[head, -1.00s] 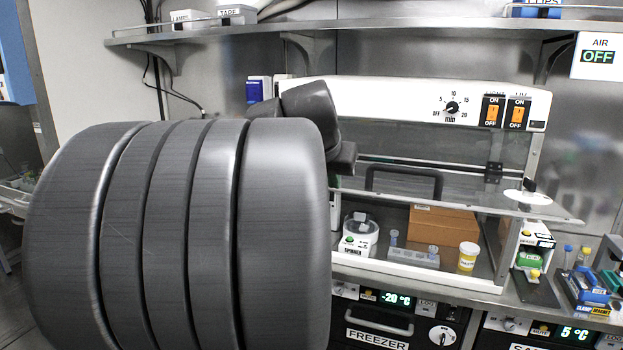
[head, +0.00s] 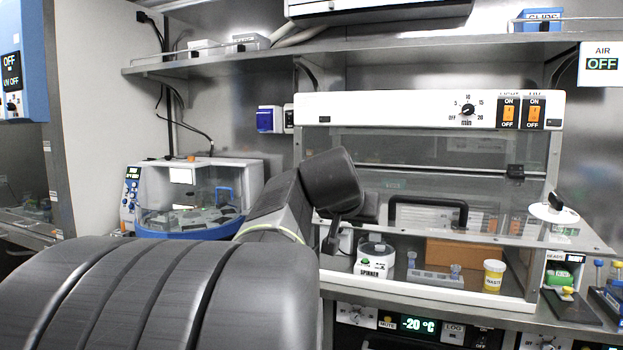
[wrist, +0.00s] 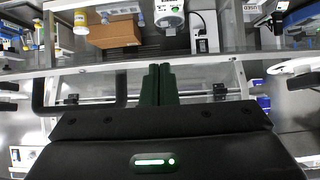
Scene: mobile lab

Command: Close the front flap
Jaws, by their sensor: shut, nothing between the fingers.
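The front flap (head: 375,182) is a clear panel with a black handle (head: 428,203) on the white-topped cabinet (head: 400,108). It stands swung outward, with its lower edge raised and the opening below it uncovered. My gripper (head: 331,243) is near the flap's left end, left of the handle. In the wrist view my gripper (wrist: 158,68) has its two dark fingers together and empty. The flap's pale edge (wrist: 220,59) runs across that view near the fingertips; I cannot tell whether they touch it. The handle (wrist: 120,88) shows left of the fingers there. My arm hides the cabinet's lower left.
Inside the cabinet are a spinner (head: 375,260), a tube rack (head: 435,279), a yellow waste jar (head: 493,275) and a brown box (head: 455,255). A round machine with a clear cover (head: 190,195) stands left. A shelf (head: 390,54) runs above.

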